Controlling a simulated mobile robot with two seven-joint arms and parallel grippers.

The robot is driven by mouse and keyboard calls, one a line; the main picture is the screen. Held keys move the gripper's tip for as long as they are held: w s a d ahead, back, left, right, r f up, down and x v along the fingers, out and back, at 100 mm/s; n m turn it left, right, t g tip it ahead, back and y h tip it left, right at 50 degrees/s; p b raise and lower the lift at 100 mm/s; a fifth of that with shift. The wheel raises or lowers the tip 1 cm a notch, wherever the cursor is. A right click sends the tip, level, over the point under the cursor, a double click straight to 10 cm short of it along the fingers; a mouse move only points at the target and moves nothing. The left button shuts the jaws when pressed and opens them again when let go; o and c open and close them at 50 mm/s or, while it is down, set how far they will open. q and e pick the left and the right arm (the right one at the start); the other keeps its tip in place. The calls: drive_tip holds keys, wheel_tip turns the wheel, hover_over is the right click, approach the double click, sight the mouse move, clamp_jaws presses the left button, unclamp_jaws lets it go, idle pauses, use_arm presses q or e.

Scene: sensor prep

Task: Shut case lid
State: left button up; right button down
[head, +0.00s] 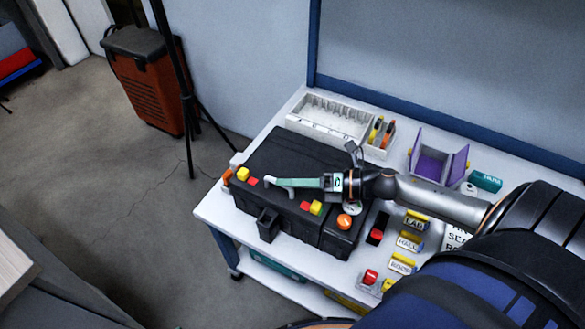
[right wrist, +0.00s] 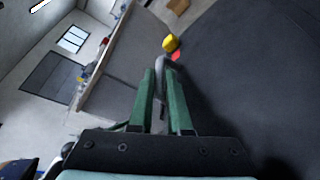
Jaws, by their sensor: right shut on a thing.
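A black case (head: 265,165) sits on the white table. Its broad dark lid (head: 300,150) appears to lie over it; I cannot tell whether it is fully down. Yellow (head: 243,174) and red (head: 252,181) pieces sit at the case's left front, with another yellow piece (head: 316,208) further right. My right gripper (head: 280,183) reaches in from the right over the case's front side. Its green fingers are shut on a grey curved handle, which shows between the fingertips (right wrist: 164,75) in the right wrist view. The handle (right wrist: 160,64) bends away beyond them. My left gripper is in neither view.
A white compartment tray (head: 325,118) stands behind the case. A purple open box (head: 432,165) and labelled blocks (head: 410,242) stand to the right. An orange-and-black bin (head: 147,80) and a dark pole stand on the floor at the left.

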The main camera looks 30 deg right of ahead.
drive_tip(key=shift+s+a+f, duration=0.15)
drive_tip(key=shift+s+f, duration=0.05)
drive_tip(key=shift+f, duration=0.05)
drive_tip(key=c, duration=0.9)
unclamp_jaws()
drive_tip(key=shift+w, duration=0.1)
drive_tip(key=shift+o, duration=0.2)
drive_tip(key=shift+r, duration=0.1)
drive_tip(key=p+v, duration=0.1)
drive_tip(key=v, duration=1.1)
drive_tip(key=shift+s+p, duration=0.25)
drive_tip(key=shift+p, duration=0.05)
